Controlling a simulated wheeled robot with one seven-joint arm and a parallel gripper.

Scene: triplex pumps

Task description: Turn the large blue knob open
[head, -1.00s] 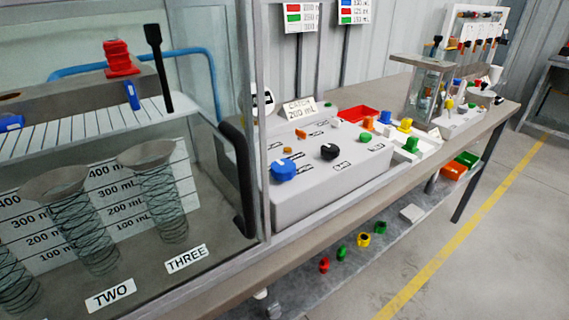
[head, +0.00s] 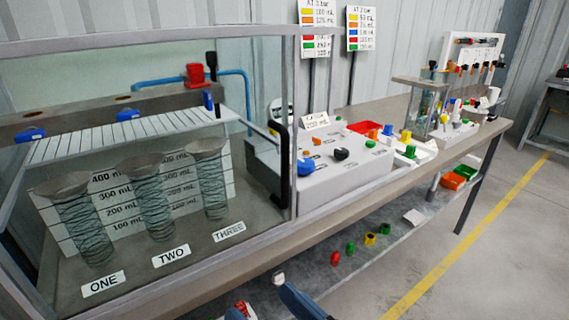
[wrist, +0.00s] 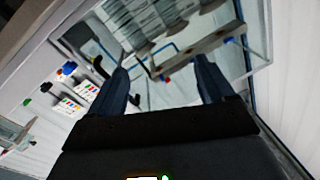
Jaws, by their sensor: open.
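The large blue knob (head: 305,167) is on the left front of a grey-white control box (head: 345,185), just right of the glass cabinet. In the wrist view the blue knob (wrist: 68,68) shows small at the left, outside my fingers. My gripper (head: 264,302) shows only in part at the bottom edge of the head view, below and in front of the table edge, well apart from the knob. In the wrist view my gripper (wrist: 161,75) has its two dark fingers spread with nothing between them.
A black knob (head: 341,154) and small orange and green knobs sit near the blue one. The glass cabinet (head: 293,110) with its black handle (head: 280,160) stands close on the left. Loose coloured knobs lie on the lower shelf (head: 320,265). The floor at right is clear.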

